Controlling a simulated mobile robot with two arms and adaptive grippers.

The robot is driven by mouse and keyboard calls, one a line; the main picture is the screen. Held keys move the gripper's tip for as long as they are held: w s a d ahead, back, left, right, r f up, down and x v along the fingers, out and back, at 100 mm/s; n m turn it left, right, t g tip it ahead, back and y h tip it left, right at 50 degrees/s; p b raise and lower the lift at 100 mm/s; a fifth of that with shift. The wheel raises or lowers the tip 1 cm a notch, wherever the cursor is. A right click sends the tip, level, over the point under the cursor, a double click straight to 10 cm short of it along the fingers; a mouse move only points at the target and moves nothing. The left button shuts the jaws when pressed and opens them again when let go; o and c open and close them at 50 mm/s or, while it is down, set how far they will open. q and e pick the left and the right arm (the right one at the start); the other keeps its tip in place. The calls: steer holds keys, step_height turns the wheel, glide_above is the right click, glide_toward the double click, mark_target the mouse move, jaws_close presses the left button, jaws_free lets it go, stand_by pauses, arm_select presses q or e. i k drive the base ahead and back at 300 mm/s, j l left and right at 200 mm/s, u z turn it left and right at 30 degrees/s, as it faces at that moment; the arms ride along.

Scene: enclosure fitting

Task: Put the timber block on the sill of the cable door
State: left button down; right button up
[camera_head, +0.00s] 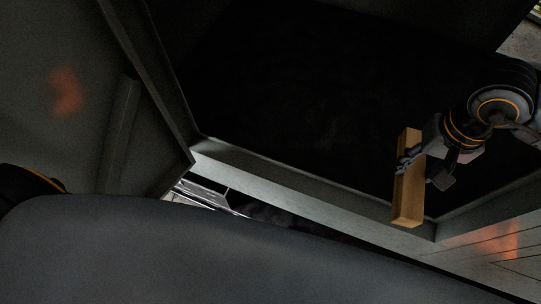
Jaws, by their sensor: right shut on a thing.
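The timber block (407,205) is a light brown wooden bar at the right of the head view, standing lengthwise in the picture. My right gripper (412,160) is shut on it about its middle. The block's lower end overlaps the pale sill (300,187) of the dark opening in the picture; I cannot tell whether they touch. The cable door is probably the grey panel (60,60) at the left, but I cannot be sure. My left gripper is not in view.
The interior beyond the sill is very dark and its contents cannot be made out. A frame post (155,75) stands left of the opening. Grey slatted surface (500,245) lies at the lower right. My own body fills the bottom left.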

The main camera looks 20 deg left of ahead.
mark_target(308, 184)
steer(key=l+u, duration=0.1)
steer(key=u, duration=0.6)
steer(key=l+u, duration=0.3)
steer(key=k+l+u, duration=0.25)
steer(key=l, duration=0.15)
steer(key=l+u, duration=0.3)
steer(key=k+l, duration=0.05)
